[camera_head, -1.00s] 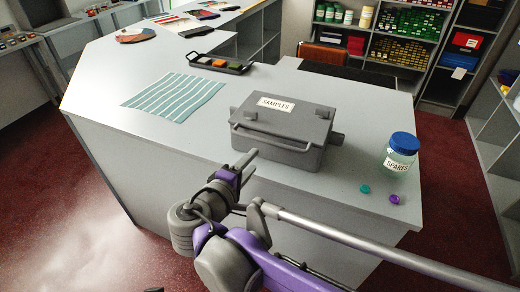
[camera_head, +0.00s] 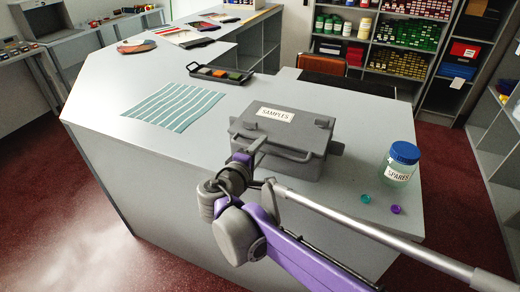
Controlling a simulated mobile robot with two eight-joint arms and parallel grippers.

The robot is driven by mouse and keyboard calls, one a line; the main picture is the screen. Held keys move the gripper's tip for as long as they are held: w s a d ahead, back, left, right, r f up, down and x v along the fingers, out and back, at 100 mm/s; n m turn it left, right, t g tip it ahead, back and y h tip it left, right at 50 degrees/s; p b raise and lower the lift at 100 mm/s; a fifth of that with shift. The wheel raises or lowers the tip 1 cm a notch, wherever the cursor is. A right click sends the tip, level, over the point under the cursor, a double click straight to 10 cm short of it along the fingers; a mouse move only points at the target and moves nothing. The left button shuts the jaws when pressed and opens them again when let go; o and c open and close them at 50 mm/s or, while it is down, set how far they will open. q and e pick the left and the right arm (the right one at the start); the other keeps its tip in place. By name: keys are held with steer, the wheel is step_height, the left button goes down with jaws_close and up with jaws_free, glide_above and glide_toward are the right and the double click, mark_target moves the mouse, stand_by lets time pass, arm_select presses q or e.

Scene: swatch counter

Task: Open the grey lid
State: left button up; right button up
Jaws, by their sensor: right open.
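A grey box labelled SAMPLES stands on the counter, with its flat grey lid (camera_head: 299,131) lying shut on top. A grey bar handle (camera_head: 283,154) runs along the front of the lid. My right gripper (camera_head: 249,149) is open at the left end of this handle, in front of the box. The fingers overlap the handle's end in the picture, and I cannot tell whether they touch it. The gripper and wrist hide the box's lower front left corner. My left gripper is not in view.
A jar with a blue cap labelled SPARES (camera_head: 399,165) stands right of the box. A teal cap (camera_head: 366,198) and a purple cap (camera_head: 396,209) lie before it. A striped cloth (camera_head: 174,106) and a black swatch tray (camera_head: 220,74) lie left. The counter between is clear.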

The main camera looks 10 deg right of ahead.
jaws_close()
stand_by(1.4)
